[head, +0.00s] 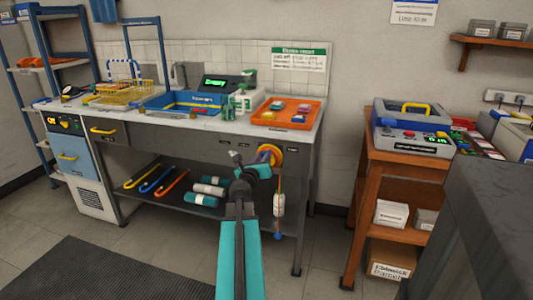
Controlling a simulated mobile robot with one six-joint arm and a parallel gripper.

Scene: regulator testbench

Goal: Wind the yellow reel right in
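The yellow reel (276,151) is mounted on the front of the workbench, toward its right end. A purple part shows at its middle, and its lower left is partly hidden by my arm. A thin cord (281,186) hangs below the reel past a white cylinder (279,205), with a small blue ball (278,236) lower down. My gripper (262,168) appears to be just in front of the reel's lower left. It is small and dark here; I cannot tell whether its fingers are open or touch the reel.
The bench top (215,123) carries a blue tray (185,103), a yellow wire basket (125,92) and an orange tray (285,113). The lower shelf (145,193) holds hooked canes and rolls. A wooden stand (372,170) is at the right. Floor in front is clear, with a dark mat (85,275).

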